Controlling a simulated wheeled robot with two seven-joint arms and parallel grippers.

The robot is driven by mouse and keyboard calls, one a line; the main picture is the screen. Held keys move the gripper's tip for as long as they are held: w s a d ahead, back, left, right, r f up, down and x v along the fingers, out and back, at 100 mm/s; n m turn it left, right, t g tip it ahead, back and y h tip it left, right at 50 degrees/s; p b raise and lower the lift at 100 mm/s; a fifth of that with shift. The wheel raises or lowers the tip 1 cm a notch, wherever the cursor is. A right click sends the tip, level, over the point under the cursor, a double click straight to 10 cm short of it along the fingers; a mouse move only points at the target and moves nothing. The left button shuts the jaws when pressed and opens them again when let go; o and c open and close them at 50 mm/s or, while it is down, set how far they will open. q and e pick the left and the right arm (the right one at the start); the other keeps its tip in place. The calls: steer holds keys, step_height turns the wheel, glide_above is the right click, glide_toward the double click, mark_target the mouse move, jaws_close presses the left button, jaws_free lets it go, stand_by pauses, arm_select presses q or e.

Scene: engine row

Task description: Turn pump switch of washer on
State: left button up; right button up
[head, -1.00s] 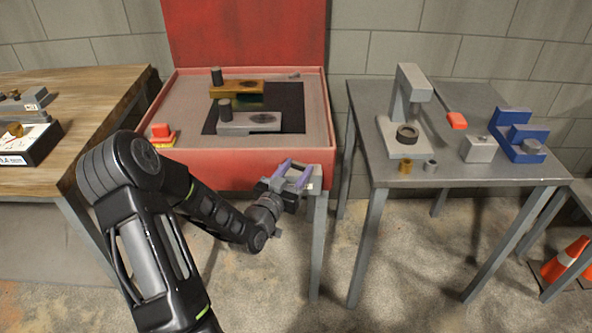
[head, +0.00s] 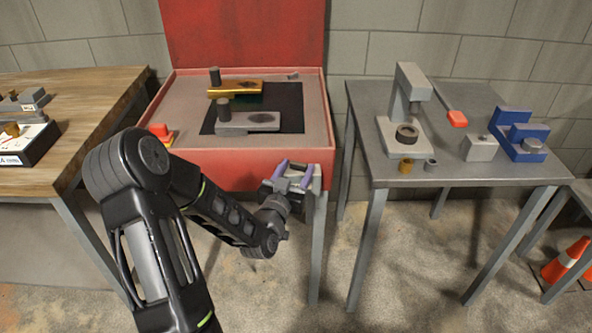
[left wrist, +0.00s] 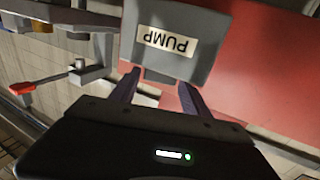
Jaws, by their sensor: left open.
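The red washer (head: 240,178) stands open with its lid up behind the basin. The grey pump switch box (head: 315,180) is on its front wall near the right corner, partly hidden by my gripper. In the left wrist view the box (left wrist: 196,62) shows a white label reading PUMP, upside down. A small dark grey piece (left wrist: 160,78) sticks out at its lower edge. My left gripper (head: 294,173) is open at the box, with its purple fingers (left wrist: 158,96) on either side of that piece. I cannot tell whether they touch it.
A wooden bench (head: 100,88) is at left. A grey table (head: 455,178) with a press (head: 410,90) and a blue fixture (head: 518,135) is at right.

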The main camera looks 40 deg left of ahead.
arm_select(q)
steer(key=v, duration=0.7)
steer(key=shift+s+d+p, duration=0.15)
steer(key=shift+s+p, duration=0.2)
steer(key=shift+p, duration=0.1)
